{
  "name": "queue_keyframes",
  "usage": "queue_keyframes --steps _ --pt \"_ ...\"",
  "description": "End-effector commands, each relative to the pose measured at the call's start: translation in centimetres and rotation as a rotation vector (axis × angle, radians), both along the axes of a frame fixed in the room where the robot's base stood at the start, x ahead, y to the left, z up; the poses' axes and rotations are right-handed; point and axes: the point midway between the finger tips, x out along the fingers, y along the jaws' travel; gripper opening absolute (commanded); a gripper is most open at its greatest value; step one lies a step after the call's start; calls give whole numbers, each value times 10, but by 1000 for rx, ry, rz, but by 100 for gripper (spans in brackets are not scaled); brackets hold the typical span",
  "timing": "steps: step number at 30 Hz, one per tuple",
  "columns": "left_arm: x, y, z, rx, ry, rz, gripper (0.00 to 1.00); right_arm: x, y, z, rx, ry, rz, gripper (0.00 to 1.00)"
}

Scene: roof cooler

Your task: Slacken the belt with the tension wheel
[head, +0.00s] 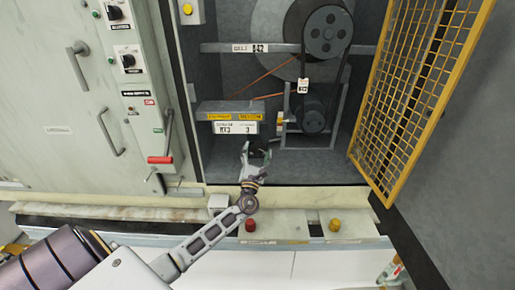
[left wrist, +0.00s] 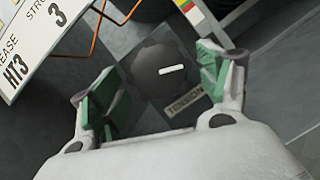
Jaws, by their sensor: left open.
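The tension wheel is a dark, scalloped knob (left wrist: 158,72) with a white mark, above a "TENSION" label (left wrist: 188,103) in the left wrist view. My left gripper (left wrist: 160,90) is open, with its green-padded fingers apart on either side of the wheel's near edge. In the head view my left gripper (head: 259,158) reaches into the open cabinet and largely hides the wheel. The dark belt (head: 343,72) runs between the large upper pulley (head: 325,32) and the small lower pulley (head: 312,115). My right gripper is not in view.
A grey box with yellow and white labels (head: 228,118) stands left of my gripper, with thin orange lines behind it. The yellow mesh door (head: 420,90) hangs open at right. A red button (head: 250,225) and a yellow button (head: 335,225) sit on the front ledge.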

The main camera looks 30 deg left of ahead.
Motion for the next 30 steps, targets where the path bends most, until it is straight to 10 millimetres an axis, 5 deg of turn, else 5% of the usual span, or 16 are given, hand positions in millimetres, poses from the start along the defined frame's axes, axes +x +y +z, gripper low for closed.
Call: queue_keyframes --steps 20,30 --pt "18 7 7 -1 0 0 76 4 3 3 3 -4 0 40" --pt "18 7 7 -1 0 0 34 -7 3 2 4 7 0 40"
